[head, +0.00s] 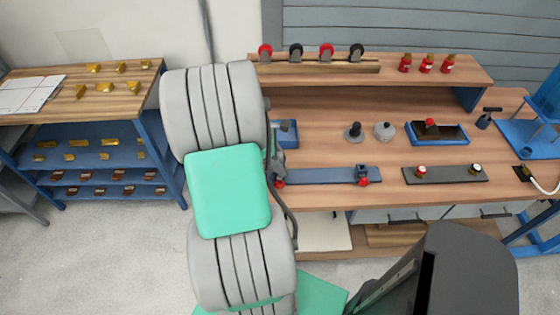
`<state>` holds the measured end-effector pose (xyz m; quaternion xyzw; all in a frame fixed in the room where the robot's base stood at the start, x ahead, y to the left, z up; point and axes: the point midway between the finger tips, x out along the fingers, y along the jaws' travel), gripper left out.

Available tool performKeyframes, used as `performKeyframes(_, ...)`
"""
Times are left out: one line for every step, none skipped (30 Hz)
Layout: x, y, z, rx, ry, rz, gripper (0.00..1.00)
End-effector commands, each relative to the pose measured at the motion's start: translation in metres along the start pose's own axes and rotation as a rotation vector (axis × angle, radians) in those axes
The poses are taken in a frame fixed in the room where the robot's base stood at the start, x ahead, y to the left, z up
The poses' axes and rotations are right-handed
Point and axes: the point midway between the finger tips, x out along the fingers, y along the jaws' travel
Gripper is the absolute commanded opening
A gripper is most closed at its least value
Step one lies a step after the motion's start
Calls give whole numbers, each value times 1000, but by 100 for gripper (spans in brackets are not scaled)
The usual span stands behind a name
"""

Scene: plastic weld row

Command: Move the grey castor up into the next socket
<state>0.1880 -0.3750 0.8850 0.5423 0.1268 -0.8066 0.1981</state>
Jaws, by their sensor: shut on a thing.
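Several castors with red or black wheels stand in a row on a wooden rail (320,67) on the bench's raised shelf. They include a red one (265,50), a black one (296,50), another red one (326,50) and another black one (357,51). I cannot pick out a grey castor, and the sockets are too small to tell. My arm, with ribbed grey joints and a green pad, stands in front of the bench's left end. My gripper is not clearly visible; the arm hides that part of the bench, so any held thing is hidden too.
A blue bar (320,175) with a red-knobbed clamp (362,174) lies along the bench (330,110). A dark plate (444,175), a blue tray (463,138) and a round grey pot (385,131) are farther right. A blue shelf rack (90,160) with gold parts stands left.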

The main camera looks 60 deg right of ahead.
Motion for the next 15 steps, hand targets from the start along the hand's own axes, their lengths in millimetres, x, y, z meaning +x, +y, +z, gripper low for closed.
performKeyframes(0, 0, 0, 0, 0, 0, 0)
performKeyframes(0, 0, 0, 0, 0, 0, 0)
performKeyframes(0, 0, 0, 0, 0, 0, 0)
performKeyframes(0, 0, 0, 0, 0, 0, 0)
performKeyframes(0, 0, 0, 0, 0, 0, 0)
performKeyframes(0, 0, 0, 0, 0, 0, 0)
performKeyframes(0, 0, 0, 0, 0, 0, 0)
performKeyframes(0, 0, 0, 0, 0, 0, 0)
performKeyframes(1, 0, 0, 0, 0, 0, 0)
performKeyframes(1, 0, 0, 0, 0, 0, 0)
performKeyframes(1, 0, -1, 0, 0, 0, 0)
performKeyframes(2, 0, -1, 0, 0, -1, 0)
performKeyframes(2, 0, -1, 0, 0, -1, 0)
performKeyframes(3, 0, -1, 0, 0, -1, 0)
performKeyframes(3, 0, -1, 0, 0, -1, 0)
